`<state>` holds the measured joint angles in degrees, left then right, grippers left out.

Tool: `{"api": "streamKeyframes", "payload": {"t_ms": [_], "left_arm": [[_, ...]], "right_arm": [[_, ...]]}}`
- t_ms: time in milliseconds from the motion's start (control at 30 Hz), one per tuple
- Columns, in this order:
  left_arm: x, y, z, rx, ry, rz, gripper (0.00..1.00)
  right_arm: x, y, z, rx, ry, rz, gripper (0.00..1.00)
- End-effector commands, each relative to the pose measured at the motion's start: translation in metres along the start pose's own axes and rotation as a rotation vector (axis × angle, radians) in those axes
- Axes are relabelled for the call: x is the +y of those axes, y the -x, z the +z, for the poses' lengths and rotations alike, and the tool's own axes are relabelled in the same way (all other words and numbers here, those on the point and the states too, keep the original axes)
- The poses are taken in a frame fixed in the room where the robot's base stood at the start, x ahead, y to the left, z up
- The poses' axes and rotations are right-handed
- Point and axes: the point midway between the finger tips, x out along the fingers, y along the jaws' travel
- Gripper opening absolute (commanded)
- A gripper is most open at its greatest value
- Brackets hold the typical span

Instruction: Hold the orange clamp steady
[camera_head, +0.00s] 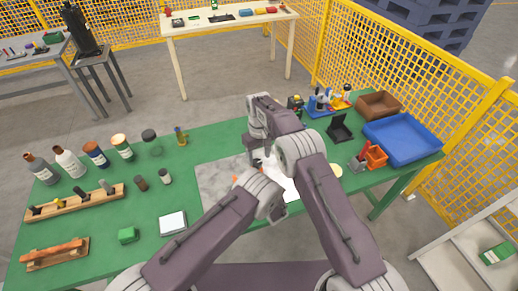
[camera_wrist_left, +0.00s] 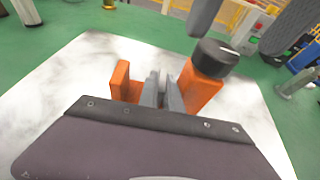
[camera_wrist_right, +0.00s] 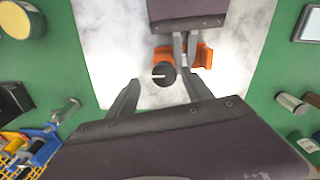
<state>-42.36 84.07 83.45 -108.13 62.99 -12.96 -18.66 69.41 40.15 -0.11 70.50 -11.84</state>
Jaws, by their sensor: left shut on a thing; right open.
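The orange clamp (camera_wrist_left: 202,88) stands on a pale marbled sheet (camera_wrist_left: 70,75), with a black knob (camera_wrist_left: 214,58) bearing a white line at one end. My left gripper (camera_wrist_left: 160,82) is shut on the clamp's middle, between its two upright orange ends. In the right wrist view the clamp (camera_wrist_right: 205,56) shows beyond the left gripper's fingers. My right gripper (camera_wrist_right: 161,78) is open, its fingers on either side of the knob in that view and apart from it. In the head view my right gripper (camera_head: 257,158) points down over the sheet, and my arms hide most of the clamp.
The sheet lies on a green table (camera_head: 210,140). Bottles and a wooden tool rack (camera_head: 75,203) stand at the left. A blue tray (camera_head: 403,137), a brown bin (camera_head: 378,104) and an orange holder (camera_head: 375,156) are at the right. A white-topped box (camera_head: 172,222) is at the front.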

Motion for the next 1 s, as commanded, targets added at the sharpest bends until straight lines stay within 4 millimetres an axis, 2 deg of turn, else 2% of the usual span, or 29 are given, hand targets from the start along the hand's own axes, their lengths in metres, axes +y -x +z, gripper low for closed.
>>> {"api": "streamKeyframes", "payload": {"t_ms": [33,200,400,533,867,900,967,1000], "left_arm": [[-0.001,0.0,-0.001,0.002,-0.001,-0.003,0.0],[-0.001,0.0,-0.001,0.001,-0.001,-0.004,0.0],[-0.002,0.0,0.0,0.0,0.0,-0.004,0.0],[-0.002,0.0,0.0,0.0,0.0,-0.004,0.0],[-0.002,0.0,0.001,-0.001,0.001,-0.004,0.0],[-0.002,0.0,0.001,-0.001,0.001,-0.004,0.2],[-0.002,0.0,0.001,-0.001,0.001,-0.004,0.34],[-0.002,0.0,0.001,-0.001,0.001,-0.004,0.34]], "right_arm": [[0.0,0.015,-0.002,0.006,0.0,0.001,0.59],[0.001,0.06,-0.001,0.007,0.0,0.002,0.59],[0.001,0.091,-0.001,0.003,0.0,0.002,0.59],[0.001,0.097,0.0,0.001,0.0,0.002,0.59],[0.001,0.097,0.0,0.0,0.0,0.001,0.59],[0.001,0.097,0.0,0.0,0.0,0.001,0.59],[0.001,0.097,0.0,0.001,0.0,0.001,0.59],[0.001,0.097,0.0,0.001,0.0,0.002,0.59]]}}
